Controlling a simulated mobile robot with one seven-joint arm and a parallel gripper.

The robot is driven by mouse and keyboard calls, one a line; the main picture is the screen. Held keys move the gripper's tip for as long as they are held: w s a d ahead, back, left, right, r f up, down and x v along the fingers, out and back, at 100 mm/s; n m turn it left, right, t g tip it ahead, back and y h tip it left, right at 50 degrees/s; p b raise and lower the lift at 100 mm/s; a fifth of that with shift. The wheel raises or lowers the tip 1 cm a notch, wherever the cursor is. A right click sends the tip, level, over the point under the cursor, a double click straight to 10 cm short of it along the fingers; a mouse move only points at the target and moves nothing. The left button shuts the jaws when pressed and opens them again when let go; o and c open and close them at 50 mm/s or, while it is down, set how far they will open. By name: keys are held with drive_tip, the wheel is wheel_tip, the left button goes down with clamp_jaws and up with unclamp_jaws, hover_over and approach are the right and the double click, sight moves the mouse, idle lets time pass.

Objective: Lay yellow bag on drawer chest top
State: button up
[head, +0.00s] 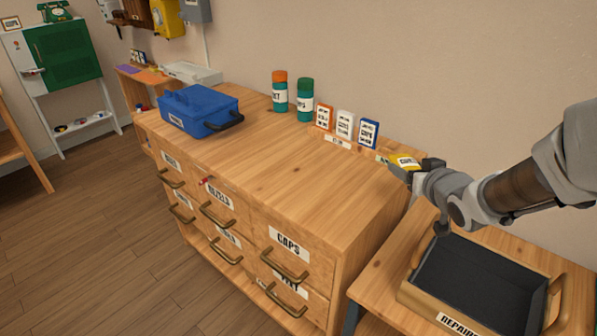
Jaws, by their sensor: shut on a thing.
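My gripper (424,165) is at the right end of the drawer chest and is shut on the yellow bag (403,160). The bag shows a pale label and sticks out to the left of the jaws. It appears at or just above the right back edge of the chest top; I cannot tell if it touches. The drawer chest top (290,170) is bare wood through its middle and front. Part of the bag is hidden by the jaws.
A blue toolbox (198,108) stands on the chest's left end. Two canisters (280,92) (305,100) and three small boxes, orange (324,117), white (345,124) and blue (368,133), line the back. A black-lined tray (475,285) sits on a lower table at right.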

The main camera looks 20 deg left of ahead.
drive_tip(key=b, duration=0.5)
hover_over(349, 212)
wheel_tip(349, 212, down, 7)
drive_tip(key=shift+w+f, duration=0.1)
drive_tip(key=shift+f+b, duration=0.5)
drive_tip(key=shift+f, duration=1.4)
drive_tip(key=shift+f, duration=0.2)
drive_tip(key=o, duration=1.4)
drive_tip(key=shift+c, duration=0.2)
drive_tip(key=shift+r, duration=0.1)
